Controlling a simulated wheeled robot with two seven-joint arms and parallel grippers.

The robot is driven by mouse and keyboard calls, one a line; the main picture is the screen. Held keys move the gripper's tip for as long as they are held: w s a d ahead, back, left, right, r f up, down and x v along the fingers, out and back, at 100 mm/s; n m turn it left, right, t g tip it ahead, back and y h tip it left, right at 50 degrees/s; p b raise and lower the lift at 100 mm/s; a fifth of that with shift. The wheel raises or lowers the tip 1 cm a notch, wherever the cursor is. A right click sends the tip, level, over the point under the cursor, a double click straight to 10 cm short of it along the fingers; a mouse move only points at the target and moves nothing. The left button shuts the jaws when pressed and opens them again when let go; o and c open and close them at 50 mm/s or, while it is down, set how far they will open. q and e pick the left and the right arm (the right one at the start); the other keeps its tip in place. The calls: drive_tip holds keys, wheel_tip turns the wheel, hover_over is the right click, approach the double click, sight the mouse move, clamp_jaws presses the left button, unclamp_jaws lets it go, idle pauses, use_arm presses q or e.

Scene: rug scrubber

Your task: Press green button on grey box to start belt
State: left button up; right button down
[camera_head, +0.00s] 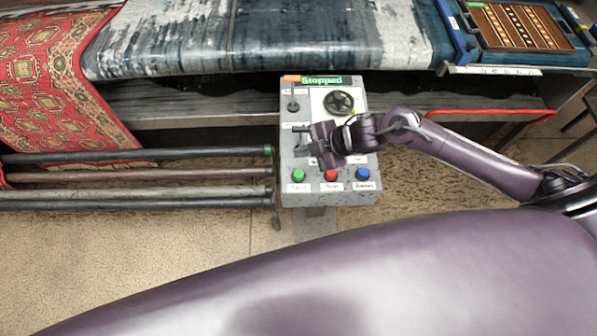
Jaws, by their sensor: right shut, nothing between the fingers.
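The grey control box (289,137) stands in the middle of the view in front of the machine. Its green button (298,175) is at the lower left of the panel, beside a red button (331,175) and a blue button (362,174). A green display (322,80) at the top reads "Stopped". My right gripper (303,144) is over the middle of the panel, shut and empty, above the green button in the picture and apart from it. It hides part of the panel. My left gripper is not in view.
A black knob (339,102) and a small switch (293,107) are on the upper panel. Several metal rollers (140,190) lie left of the box. A red patterned rug (50,70) hangs at the left. A blue-grey rug (270,35) covers the machine behind. Bare floor (130,245) is in front.

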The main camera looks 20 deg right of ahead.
drive_tip(key=shift+f, duration=0.15)
drive_tip(key=b, duration=0.7)
hover_over(303, 174)
wheel_tip(303, 174, down, 8)
drive_tip(key=shift+r, duration=0.15)
drive_tip(key=shift+f+b, duration=0.35)
drive_tip(key=shift+f, duration=0.05)
idle(1.1)
drive_tip(key=shift+f, duration=0.45)
